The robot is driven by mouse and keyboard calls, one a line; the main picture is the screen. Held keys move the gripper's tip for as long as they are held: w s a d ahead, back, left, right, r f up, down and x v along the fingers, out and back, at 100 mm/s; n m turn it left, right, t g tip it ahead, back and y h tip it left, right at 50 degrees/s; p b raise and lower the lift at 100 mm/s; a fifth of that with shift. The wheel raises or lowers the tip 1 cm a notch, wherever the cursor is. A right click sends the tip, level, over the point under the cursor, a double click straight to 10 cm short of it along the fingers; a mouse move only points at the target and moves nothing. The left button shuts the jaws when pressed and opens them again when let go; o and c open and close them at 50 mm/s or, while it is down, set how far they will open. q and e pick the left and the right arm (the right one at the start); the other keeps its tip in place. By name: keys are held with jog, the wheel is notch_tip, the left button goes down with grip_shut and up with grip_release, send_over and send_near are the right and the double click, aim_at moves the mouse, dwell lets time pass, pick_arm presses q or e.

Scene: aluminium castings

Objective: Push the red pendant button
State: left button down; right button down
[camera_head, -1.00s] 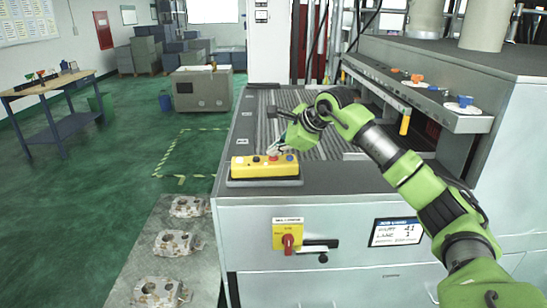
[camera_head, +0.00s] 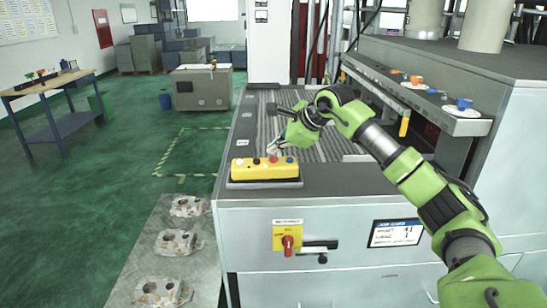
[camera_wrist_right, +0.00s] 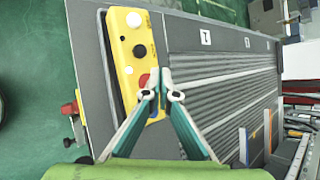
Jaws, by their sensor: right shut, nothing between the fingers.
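The yellow pendant (camera_head: 262,170) lies in a dark tray at the front left corner of the grey machine top, with a row of buttons on its top face. The red button (camera_head: 272,159) sits between a black and a blue button. It also shows in the right wrist view (camera_wrist_right: 145,80), partly hidden by a fingertip. My right gripper (camera_head: 274,150) is shut and empty, its fingertips just above and behind the red button. The wrist view shows its closed tips (camera_wrist_right: 160,77) beside the red button; contact cannot be told. My left gripper is out of view.
A ribbed conveyor bed (camera_head: 345,126) lies behind the pendant. A red rotary switch (camera_head: 288,243) is on the machine's front. Castings (camera_head: 178,243) lie on a plate at the left.

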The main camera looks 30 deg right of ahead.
aim_at(275, 159)
notch_tip(275, 159, up, 5)
jog(key=p, duration=0.4)
dwell(0.5)
jog(key=shift+a, duration=0.1)
dwell(0.3)
